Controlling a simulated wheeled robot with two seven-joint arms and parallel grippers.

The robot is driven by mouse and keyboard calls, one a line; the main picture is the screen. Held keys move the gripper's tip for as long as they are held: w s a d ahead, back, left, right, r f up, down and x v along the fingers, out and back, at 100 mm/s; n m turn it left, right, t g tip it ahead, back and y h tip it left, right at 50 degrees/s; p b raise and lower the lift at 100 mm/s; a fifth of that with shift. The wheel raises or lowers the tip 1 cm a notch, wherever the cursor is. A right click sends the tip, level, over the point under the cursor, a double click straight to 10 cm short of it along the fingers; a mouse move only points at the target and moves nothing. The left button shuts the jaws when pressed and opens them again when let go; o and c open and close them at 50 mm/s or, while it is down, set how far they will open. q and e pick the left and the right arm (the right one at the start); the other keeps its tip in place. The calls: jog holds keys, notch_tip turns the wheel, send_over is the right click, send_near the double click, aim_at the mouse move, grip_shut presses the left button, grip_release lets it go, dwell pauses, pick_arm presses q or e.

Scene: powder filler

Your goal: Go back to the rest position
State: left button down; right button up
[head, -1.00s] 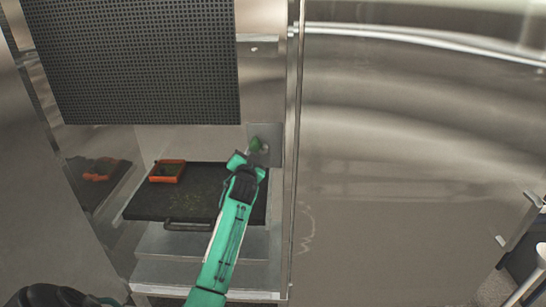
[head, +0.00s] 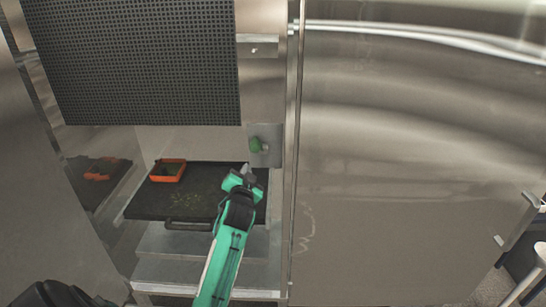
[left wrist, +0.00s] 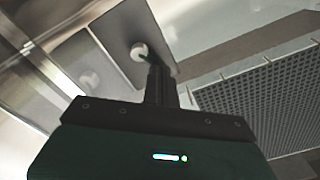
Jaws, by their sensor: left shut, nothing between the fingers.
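My left gripper (head: 246,171) is in the middle of the head view, over the right part of a black tray (head: 200,203). It is shut and empty. In the left wrist view my left gripper (left wrist: 157,75) points up at the button's plate (left wrist: 115,40), and the round knob (left wrist: 139,51) shows beside the fingertips. My right gripper is not in view.
An orange-red container (head: 168,170) sits at the tray's back left. A dark perforated panel (head: 135,60) hangs above the tray. A steel wall (head: 80,190) stands at the left and a wide steel panel (head: 410,180) at the right.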

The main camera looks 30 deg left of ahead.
pick_arm(q)
jog(key=shift+s+d, duration=0.3)
jog(key=shift+s, duration=0.25)
